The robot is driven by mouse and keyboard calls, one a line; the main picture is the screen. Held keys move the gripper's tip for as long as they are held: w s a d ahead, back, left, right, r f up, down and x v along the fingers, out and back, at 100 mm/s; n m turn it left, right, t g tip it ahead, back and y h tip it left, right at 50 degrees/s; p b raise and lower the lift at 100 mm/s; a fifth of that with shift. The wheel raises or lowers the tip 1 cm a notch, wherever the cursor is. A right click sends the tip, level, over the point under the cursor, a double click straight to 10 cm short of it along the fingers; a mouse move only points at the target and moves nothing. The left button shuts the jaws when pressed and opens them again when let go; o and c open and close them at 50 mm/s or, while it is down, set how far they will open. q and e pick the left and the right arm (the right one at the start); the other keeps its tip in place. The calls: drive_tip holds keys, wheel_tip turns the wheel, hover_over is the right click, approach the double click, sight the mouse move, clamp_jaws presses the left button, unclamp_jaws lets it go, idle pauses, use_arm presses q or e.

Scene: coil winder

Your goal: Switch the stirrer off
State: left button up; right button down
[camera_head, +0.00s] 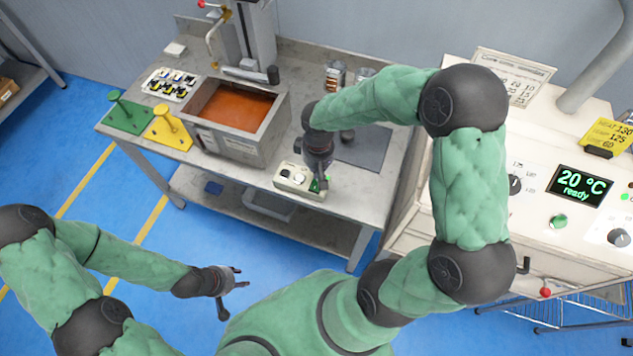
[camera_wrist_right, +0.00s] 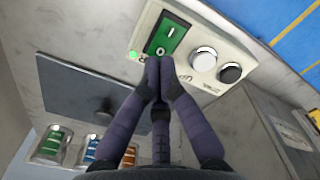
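The stirrer's control box (camera_head: 290,178) sits at the front edge of the grey table. In the right wrist view its pale panel (camera_wrist_right: 233,72) carries a green rocker switch (camera_wrist_right: 168,33) marked I and O, a white knob (camera_wrist_right: 203,60) and a black knob (camera_wrist_right: 230,72). A small green lamp (camera_wrist_right: 133,55) beside the switch is lit. My right gripper (camera_wrist_right: 158,66) has its fingers together, with nothing between them, at the O end of the switch. I cannot tell if they touch it. My left gripper (camera_head: 234,280) is open and empty, away from the table.
A tank (camera_head: 222,143) of orange liquid stands left of the box, with a stand (camera_head: 246,38) behind it. Green (camera_head: 127,118) and yellow (camera_head: 170,137) holders stand further left. Several jars (camera_wrist_right: 50,145) are behind my right gripper. An oven-like unit (camera_head: 530,225) reads 20 °C.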

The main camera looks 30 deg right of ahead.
drive_tip(key=shift+f+b, duration=0.9)
drive_tip(key=shift+f, duration=0.25)
idle(1.3)
drive_tip(key=shift+r+p, duration=2.75)
drive_tip(key=shift+r, duration=0.8)
drive_tip(key=shift+s+f, duration=0.1)
